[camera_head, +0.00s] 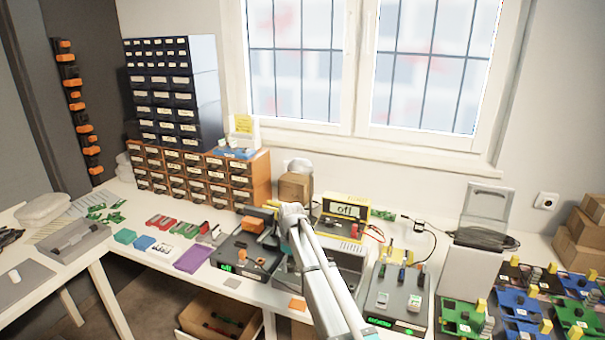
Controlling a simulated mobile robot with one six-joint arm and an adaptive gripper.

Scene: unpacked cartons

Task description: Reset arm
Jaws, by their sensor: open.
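My arm rises from the bottom middle of the head view and reaches over the workbench (190,284). Its wrist is above the black device with a green display (228,268). My gripper (268,211) is at the arm's far end, small and partly hidden by the wrist, with its jaws open. An orange block (253,224) shows just left of it, at the back of the black device. I cannot tell whether the gripper touches it. No object shows held between the fingers.
Drawer cabinets (200,180) stand behind on the left. A yellow-framed device (343,211) and a small carton (295,187) are behind the arm. A tool-holding device (398,300) and several circuit boards (520,300) lie to the right. An open box (210,318) is below the bench.

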